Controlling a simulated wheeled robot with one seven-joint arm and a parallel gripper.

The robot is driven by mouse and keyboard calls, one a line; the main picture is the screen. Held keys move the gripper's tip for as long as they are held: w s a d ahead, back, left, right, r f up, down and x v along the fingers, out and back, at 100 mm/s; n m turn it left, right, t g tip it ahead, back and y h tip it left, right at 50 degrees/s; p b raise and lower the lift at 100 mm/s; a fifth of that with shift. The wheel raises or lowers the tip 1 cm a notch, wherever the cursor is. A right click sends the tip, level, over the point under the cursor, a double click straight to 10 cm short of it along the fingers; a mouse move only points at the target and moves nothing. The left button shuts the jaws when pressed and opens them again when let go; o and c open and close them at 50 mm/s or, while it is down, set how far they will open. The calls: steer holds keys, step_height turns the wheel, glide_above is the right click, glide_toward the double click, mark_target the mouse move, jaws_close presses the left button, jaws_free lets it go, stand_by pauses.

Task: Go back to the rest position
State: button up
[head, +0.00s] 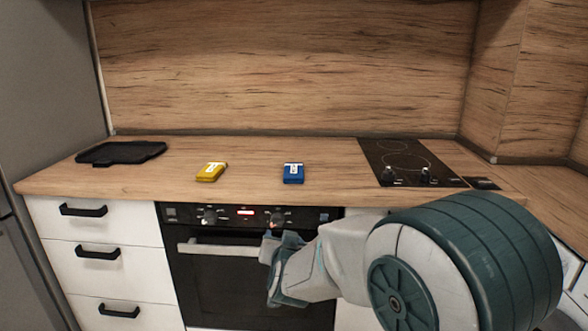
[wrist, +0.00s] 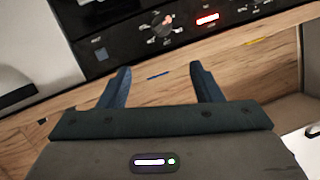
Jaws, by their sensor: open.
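My gripper (head: 275,262) is in front of the black oven, below the counter edge, in the head view. In the wrist view my gripper (wrist: 158,82) has its two dark fingers spread apart with nothing between them. A yellow packet (head: 211,171) and a blue packet (head: 293,173) lie apart on the wooden counter, above and behind my gripper. My arm reaches in from the lower right of the head view.
The wooden counter (head: 250,150) carries a black tray-like item (head: 121,152) at the left and a black cooktop (head: 408,163) at the right. The oven (head: 237,265) and white drawers (head: 95,251) are below. The counter between the packets is clear.

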steer(key=s+d+r+g+p, duration=0.4)
steer(key=s+d+r+p, duration=0.1)
steer(key=s, duration=0.4)
steer(key=s+d+r+n+g+h+p, duration=0.1)
steer(key=s+d+r+g+p, duration=0.3)
steer(key=s, duration=0.6)
steer(key=s+d+r+g+p, duration=0.3)
steer(key=s+d+r+p, duration=0.3)
steer(key=s+d, duration=0.3)
steer(key=shift+s+d+n+g+h+p, duration=0.2)
steer(key=shift+s+n+g+h+p, duration=0.15)
steer(key=shift+s+p, duration=0.4)
steer(key=shift+w, duration=0.1)
